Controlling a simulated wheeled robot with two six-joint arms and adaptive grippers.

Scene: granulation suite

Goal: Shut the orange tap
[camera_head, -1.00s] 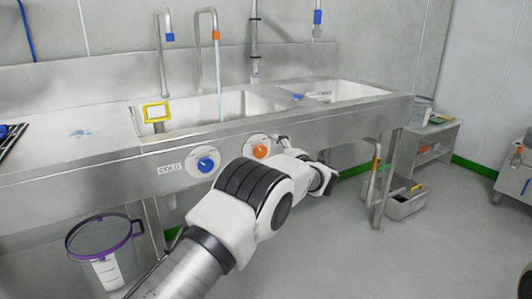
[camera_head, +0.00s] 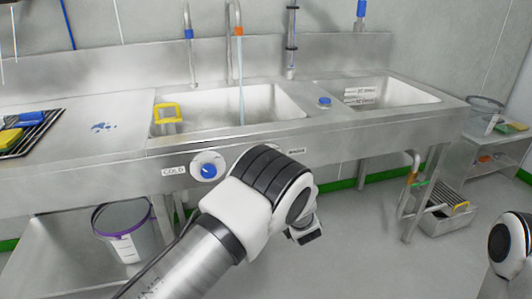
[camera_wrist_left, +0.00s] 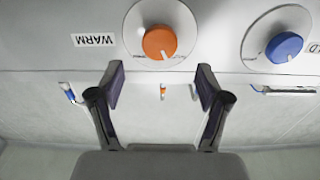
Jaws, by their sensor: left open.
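The orange knob (camera_wrist_left: 160,42) is on the sink's front panel beside a WARM label in the left wrist view. My left gripper (camera_wrist_left: 161,85) is open and empty. Its fingertips point toward the panel, one to each side of the knob in the picture, and appear apart from it. In the head view my left arm hides the orange knob, and the left gripper (camera_head: 305,232) shows only partly beyond the arm. Water (camera_head: 241,100) runs from the spout with the orange band (camera_head: 238,31) into the basin. My right gripper is out of view.
The blue knob (camera_head: 208,166) beside the COLD label is left of my arm; it also shows in the wrist view (camera_wrist_left: 284,47). A purple-rimmed bucket (camera_head: 124,238) stands under the counter. A crate (camera_head: 445,219) sits on the floor at right, below the sink's end.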

